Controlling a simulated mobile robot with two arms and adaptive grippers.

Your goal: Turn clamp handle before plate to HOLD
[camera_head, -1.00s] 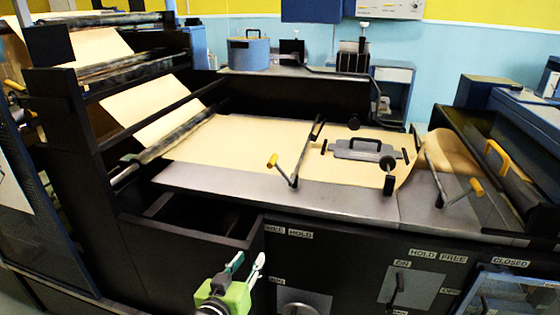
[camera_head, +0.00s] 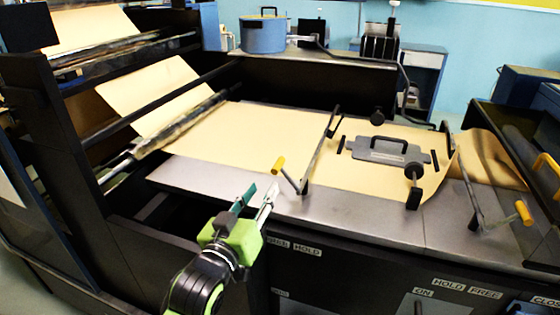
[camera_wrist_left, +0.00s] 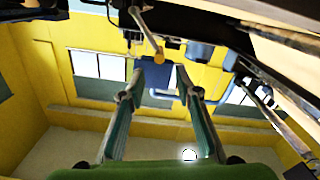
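The clamp handle before the plate has a yellow grip (camera_head: 278,165) on a bent metal lever, leaning up to the left at the table's front. Its bar runs back across the paper, left of the grey plate (camera_head: 366,155) with a black handle. FREE and HOLD labels (camera_head: 307,249) are on the front panel below it. My left gripper (camera_head: 261,192) is in front of and below the yellow grip, apart from it, with its fingers open and empty. The left wrist view shows the fingers spread (camera_wrist_left: 162,95) and a yellow-tipped lever (camera_wrist_left: 158,56) beyond them. My right gripper is not in view.
Kraft paper (camera_head: 240,137) lies over the metal table (camera_head: 350,208). A second clamp with a yellow grip (camera_head: 524,213) stands at the right, with HOLD and FREE labels below. A dark recess (camera_head: 180,215) lies left of my gripper. A blue canister (camera_head: 263,35) stands behind.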

